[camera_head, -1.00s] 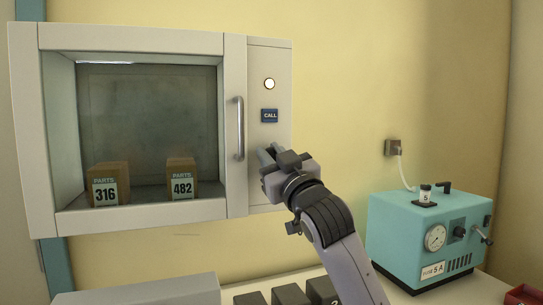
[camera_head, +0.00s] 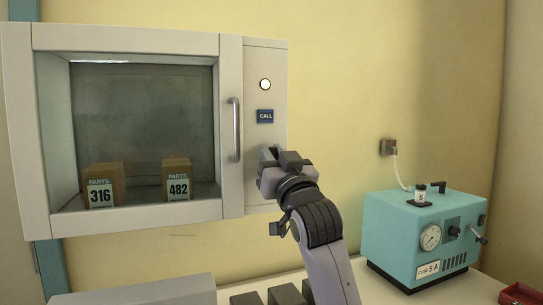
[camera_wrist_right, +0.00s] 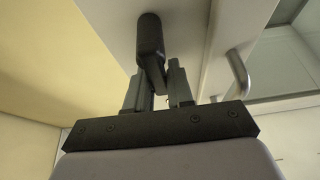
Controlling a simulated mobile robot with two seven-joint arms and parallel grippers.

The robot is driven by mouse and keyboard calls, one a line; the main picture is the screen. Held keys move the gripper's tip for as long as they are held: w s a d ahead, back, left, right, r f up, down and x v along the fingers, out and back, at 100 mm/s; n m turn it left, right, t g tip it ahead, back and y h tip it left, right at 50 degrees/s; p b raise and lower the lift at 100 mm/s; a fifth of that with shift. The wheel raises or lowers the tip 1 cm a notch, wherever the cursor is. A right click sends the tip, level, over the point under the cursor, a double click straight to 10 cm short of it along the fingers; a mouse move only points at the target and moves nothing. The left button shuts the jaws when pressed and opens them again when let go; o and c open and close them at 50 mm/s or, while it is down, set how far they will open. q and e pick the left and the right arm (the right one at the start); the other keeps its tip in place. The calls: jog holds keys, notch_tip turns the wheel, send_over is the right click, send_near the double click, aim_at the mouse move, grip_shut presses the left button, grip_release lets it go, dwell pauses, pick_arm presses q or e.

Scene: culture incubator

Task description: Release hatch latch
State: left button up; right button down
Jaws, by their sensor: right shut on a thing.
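The hatch is a pale grey wall cabinet (camera_head: 128,40) with a window and a vertical bar handle (camera_head: 235,130) on its right side. My left gripper is not in view.
Boxes marked 316 (camera_head: 101,188) and 482 (camera_head: 177,182) stand behind the window. A teal device (camera_head: 400,235) with a gauge sits on the counter at right, its cord running to a wall socket (camera_head: 388,147). A grey box (camera_head: 140,291) is at the lower left.

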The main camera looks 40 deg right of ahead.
jog(key=c, duration=1.1)
grip_release()
jog(key=b+v, duration=0.2)
jog(key=v, duration=0.5)
jog(key=shift+s, duration=0.1)
